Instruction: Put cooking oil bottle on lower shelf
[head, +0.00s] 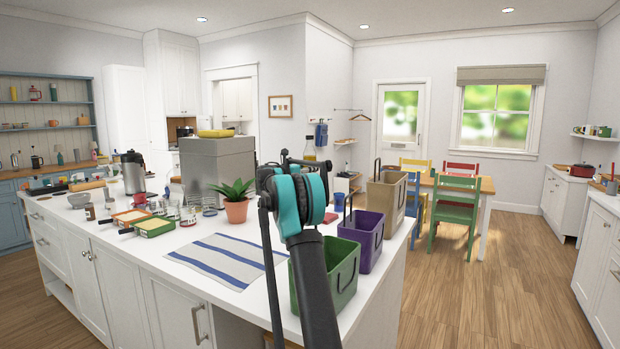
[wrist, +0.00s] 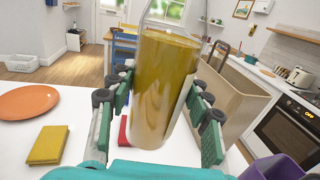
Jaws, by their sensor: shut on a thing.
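The cooking oil bottle (wrist: 163,75) is clear, full of golden oil, and fills the middle of the wrist view. My gripper (wrist: 158,88) is shut on it, with dark green finger pads at its left and right sides. The bottle is upright or nearly so; its top is cut off by the frame. In the head view my gripper (head: 308,165) is above the far part of the white island, and the bottle's upper part (head: 309,152) shows behind it. I cannot tell which shelf is the lower shelf; a blue dresser (head: 50,103) with shelves stands at the far left.
Green (head: 335,272), purple (head: 361,240) and tan (head: 386,205) bins line the island's right side. A potted plant (head: 236,212), steel box (head: 218,165) and striped cloth (head: 222,261) are on the island. A small wall shelf (head: 344,142) is at the back. Floor at right is clear.

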